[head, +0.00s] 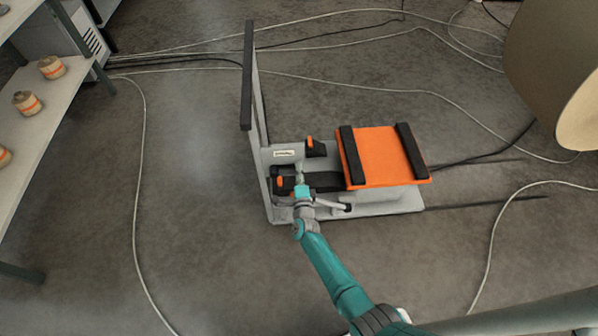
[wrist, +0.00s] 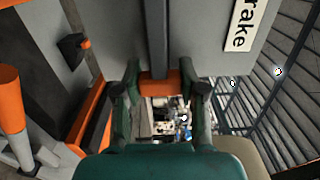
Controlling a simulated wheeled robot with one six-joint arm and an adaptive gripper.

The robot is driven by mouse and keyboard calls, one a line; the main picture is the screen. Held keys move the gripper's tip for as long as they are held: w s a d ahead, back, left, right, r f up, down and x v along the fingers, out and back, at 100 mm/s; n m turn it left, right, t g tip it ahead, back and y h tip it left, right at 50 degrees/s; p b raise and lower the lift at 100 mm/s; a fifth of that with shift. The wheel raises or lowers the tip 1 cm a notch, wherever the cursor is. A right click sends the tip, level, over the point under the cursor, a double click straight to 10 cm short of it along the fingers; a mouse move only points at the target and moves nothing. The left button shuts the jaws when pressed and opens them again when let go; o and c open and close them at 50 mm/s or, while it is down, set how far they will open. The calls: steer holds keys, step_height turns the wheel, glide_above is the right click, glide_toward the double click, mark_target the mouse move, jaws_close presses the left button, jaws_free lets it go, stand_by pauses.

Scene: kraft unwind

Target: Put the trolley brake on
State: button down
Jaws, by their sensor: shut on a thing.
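The trolley (head: 405,202) stands on the floor, with a grey base, an orange deck (head: 380,155) with two black strips, and a tall upright handle (head: 247,75) at its left end. A white label (head: 284,153) is on its grey panel; in the wrist view the label (wrist: 243,25) reads "rake", its start cut off. My gripper (head: 301,180) is at the trolley's left part, below the label. In the wrist view my gripper (wrist: 160,82) is shut on a dark bar with an orange end, the brake lever (wrist: 158,90). In the head view my gripper partly hides this spot.
A black block with an orange tip (head: 310,143) sits right of the label. Pale cables (head: 141,200) lie across the floor. A shelf (head: 45,110) with several rolls is at left; a large brown roll (head: 550,60) is at upper right. Floor left of the trolley is mostly open.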

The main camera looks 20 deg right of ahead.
steer(key=shift+s+f, duration=0.1)
steer(key=shift+f, duration=0.05)
steer(key=c, duration=0.6)
jaws_free()
steer(key=shift+c, duration=0.2)
steer(key=v, duration=1.2)
